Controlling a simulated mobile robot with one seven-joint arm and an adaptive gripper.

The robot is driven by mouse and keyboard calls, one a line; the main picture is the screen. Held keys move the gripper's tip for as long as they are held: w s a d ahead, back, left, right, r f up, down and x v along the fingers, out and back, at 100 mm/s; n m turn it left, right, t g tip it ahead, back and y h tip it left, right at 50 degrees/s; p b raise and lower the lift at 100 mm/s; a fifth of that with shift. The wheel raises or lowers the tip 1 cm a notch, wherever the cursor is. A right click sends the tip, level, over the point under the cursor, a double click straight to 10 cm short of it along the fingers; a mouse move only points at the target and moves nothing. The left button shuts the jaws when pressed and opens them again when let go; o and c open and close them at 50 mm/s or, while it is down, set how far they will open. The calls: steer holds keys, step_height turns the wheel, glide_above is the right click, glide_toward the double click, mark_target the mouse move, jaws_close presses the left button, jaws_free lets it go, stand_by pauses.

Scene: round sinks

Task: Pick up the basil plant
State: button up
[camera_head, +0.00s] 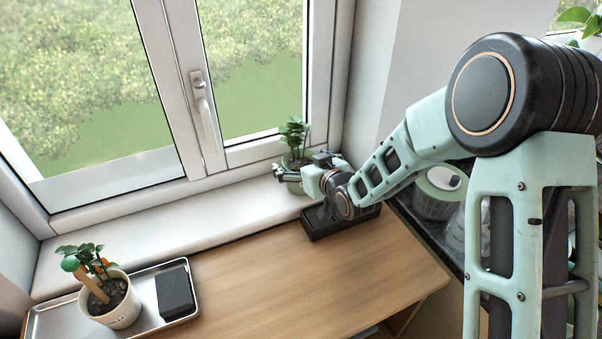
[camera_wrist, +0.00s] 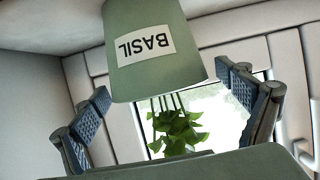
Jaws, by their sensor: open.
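The basil plant has green leaves (camera_head: 294,132) and stands on the windowsill near the window's right corner. In the wrist view its pale green pot (camera_wrist: 155,75), with a white BASIL label, appears upside down, with the leaves (camera_wrist: 180,130) below it. My gripper (camera_head: 291,173) is at the pot in the head view and partly hides it. In the wrist view my gripper (camera_wrist: 163,82) is open, with one finger on each side of the pot. The left finger is clearly apart from the pot; whether the right finger touches it I cannot tell.
A white pot (camera_head: 121,306) with another plant and a black box (camera_head: 175,292) sit on a metal tray (camera_head: 50,322) at the left. A dark tray (camera_head: 318,228) lies below my gripper. The middle of the wooden counter (camera_head: 290,285) is clear. The window handle (camera_head: 203,105) juts out.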

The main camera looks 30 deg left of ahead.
steer(key=shift+w+a+f, duration=0.1)
steer(key=shift+w, duration=0.05)
steer(key=shift+c, duration=0.5)
steer(key=c, duration=2)
